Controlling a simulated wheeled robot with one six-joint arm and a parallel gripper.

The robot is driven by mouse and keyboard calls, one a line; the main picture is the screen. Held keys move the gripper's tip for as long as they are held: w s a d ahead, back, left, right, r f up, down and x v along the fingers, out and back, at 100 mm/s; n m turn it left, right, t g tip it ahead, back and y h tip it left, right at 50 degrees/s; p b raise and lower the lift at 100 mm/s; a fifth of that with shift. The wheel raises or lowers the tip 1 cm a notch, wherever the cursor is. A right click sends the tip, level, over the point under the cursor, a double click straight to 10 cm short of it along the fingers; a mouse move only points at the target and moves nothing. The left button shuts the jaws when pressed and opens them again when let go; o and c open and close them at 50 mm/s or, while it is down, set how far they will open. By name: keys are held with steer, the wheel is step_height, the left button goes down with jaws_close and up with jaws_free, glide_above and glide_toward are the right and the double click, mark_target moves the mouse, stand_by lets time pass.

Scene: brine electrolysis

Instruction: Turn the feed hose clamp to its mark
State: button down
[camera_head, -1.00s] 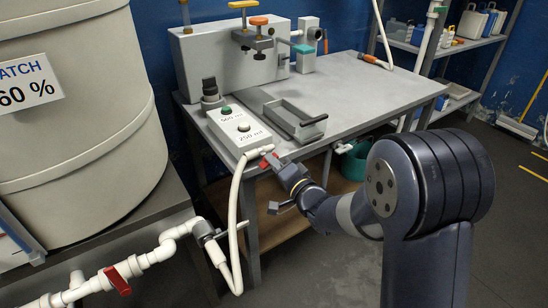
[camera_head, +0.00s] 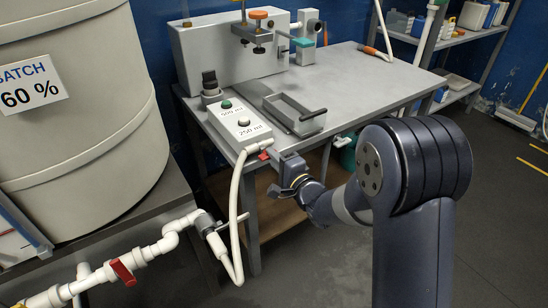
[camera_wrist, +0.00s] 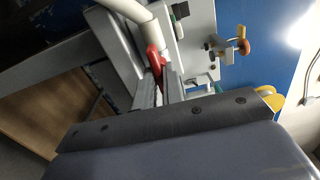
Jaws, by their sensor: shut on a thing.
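The feed hose clamp is the small red part (camera_head: 264,155) on the white hose (camera_head: 235,190), where the hose meets the front of the dosing box (camera_head: 237,124). In the wrist view the red clamp (camera_wrist: 155,60) lies between my finger ends, beside the pale hose (camera_wrist: 128,9). My gripper (camera_head: 273,159) is shut on the clamp at the table's front edge; it also shows in the wrist view (camera_wrist: 159,86). The fingers hide part of the clamp. I cannot make out a mark for it.
A grey metal tray (camera_head: 312,124) with a dark handle stands right of the box. The hose loops down to white pipework with a red-handled valve (camera_head: 122,272). A large tank (camera_head: 75,130) stands at left.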

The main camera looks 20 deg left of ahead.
steer(key=c, duration=1.5)
jaws_free()
steer(key=v, duration=1)
steer(key=shift+s+d+p, duration=0.25)
steer(key=shift+s+p, duration=0.05)
steer(key=x, duration=1)
steer(key=shift+w+a+b, duration=0.3)
steer(key=shift+b, duration=0.05)
steer(key=shift+d, duration=0.15)
